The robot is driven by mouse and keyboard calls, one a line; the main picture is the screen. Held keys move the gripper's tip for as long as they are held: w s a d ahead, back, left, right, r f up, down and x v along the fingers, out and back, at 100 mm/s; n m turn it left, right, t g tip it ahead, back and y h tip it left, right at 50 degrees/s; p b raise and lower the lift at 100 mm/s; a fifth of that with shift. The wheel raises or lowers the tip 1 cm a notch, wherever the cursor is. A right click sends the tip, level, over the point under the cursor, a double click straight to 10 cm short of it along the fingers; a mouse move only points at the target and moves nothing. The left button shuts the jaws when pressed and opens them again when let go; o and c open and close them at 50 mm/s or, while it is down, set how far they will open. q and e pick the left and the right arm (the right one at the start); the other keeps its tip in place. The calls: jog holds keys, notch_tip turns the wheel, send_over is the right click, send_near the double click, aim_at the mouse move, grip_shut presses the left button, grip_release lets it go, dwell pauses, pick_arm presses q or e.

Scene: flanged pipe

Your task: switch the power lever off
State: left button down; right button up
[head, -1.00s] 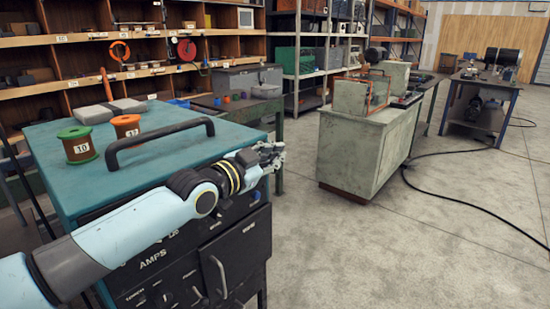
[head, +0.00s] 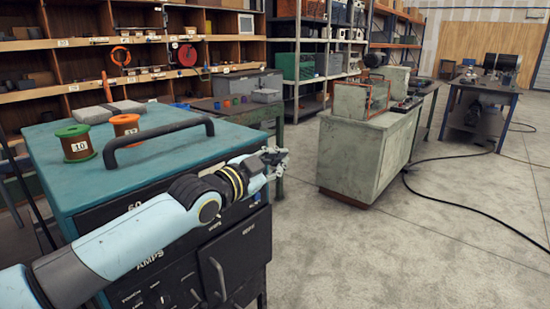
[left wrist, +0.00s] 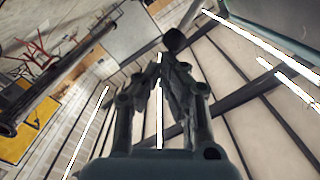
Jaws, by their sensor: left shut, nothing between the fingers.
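The power unit (head: 85,222) has a teal top and a black front panel marked AMPS. A grey upright handle (head: 217,279) and several dark knobs show on the front. I cannot tell which part is the power lever; my arm covers part of the panel. My left gripper (head: 274,157) is at the unit's upper right front corner, with its fingers shut and empty. In the left wrist view, the closed fingers (left wrist: 165,75) point up the picture. A dark rounded shape (left wrist: 173,40) shows at their tips; I cannot tell what it is. My right gripper is not in view.
A black bar handle (head: 160,140), a green spool (head: 77,146) and an orange spool (head: 125,127) are on the teal top. A grey-green cabinet (head: 355,160) stands to the right. Concrete floor lies between, with a black cable (head: 470,218) farther right.

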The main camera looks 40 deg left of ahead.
pick_arm(q)
notch_tip(320, 180, down, 8)
jog(key=m+b, duration=0.9)
jog(key=b, duration=0.2)
jog(key=shift+d+f+m+y, duration=0.15)
jog(key=shift+d+m+y, duration=0.15)
jog(key=shift+d+m, duration=0.1)
